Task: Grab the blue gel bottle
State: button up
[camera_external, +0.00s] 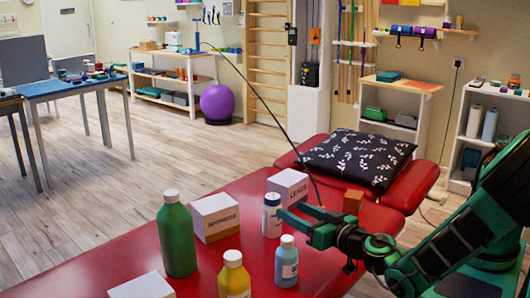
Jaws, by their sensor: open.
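The blue gel bottle (286,263) stands upright on the red treatment table (120,247), near its front edge. It is light blue with a pale cap and a white label. My gripper (292,210) reaches in from the right, with its green fingers apart and pointing left. In the picture it is above and just behind the blue bottle. Its fingertips are close to a white bottle with a dark label (271,217); I cannot tell whether they touch it. Nothing shows held between the fingers.
A green bottle (177,240), a yellow bottle (234,277) and a white "SPONGES" box (214,217) stand to the left. A "LEADS" box (288,187) and a brown block (353,202) stand behind. A white box (142,287) is at the front left. A patterned pillow (357,158) lies farther back.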

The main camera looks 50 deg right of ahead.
aim_at(292, 247)
jog(key=s+a+n+y, duration=0.1)
jog(key=a, duration=0.1)
jog(key=s+a+n+y, duration=0.1)
jog(key=a+y, duration=0.1)
jog(key=a, duration=0.1)
jog(key=s+a+t+y, duration=0.1)
jog(key=a, duration=0.2)
jog(key=shift+s+f+n+y, duration=0.25)
jog(key=shift+s+n+y, duration=0.05)
jog(key=shift+s+n, duration=0.1)
jog(key=f+n, duration=0.1)
jog(key=f+n+y, duration=0.1)
jog(key=f, duration=0.1)
jog(key=shift+s+a+f, duration=0.1)
jog(key=shift+s+f, duration=0.1)
jog(key=shift+f, duration=0.05)
jog(key=shift+w+a, duration=0.15)
jog(key=shift+w, duration=1.1)
jog(key=shift+w+a, duration=0.15)
jog(key=shift+w, duration=1.05)
grip_shut()
